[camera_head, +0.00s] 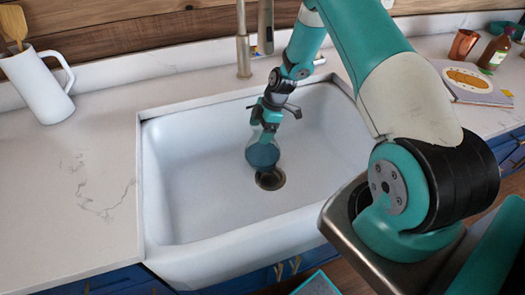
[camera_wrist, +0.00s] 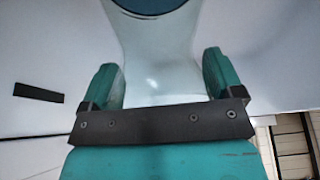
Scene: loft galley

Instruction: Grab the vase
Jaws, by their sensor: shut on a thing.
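The vase (camera_head: 263,154) is in the white sink, close to the drain. It has a clear, pale neck and a rounded dark blue lower part. In the wrist view the vase's glassy neck (camera_wrist: 158,60) lies between the two teal fingers, with the blue part at the top edge. My gripper (camera_head: 266,116) reaches down into the sink from above and is shut on the neck; it also shows in the wrist view (camera_wrist: 165,82). I cannot tell whether the vase's base touches the sink floor.
The sink (camera_head: 205,190) has raised walls around the vase. A faucet (camera_head: 243,45) stands behind it. A white pitcher (camera_head: 38,85) with a wooden utensil is at the left. A book (camera_head: 470,84), a copper cup (camera_head: 463,45) and a bottle (camera_head: 495,50) are at the right. The left counter is mostly clear.

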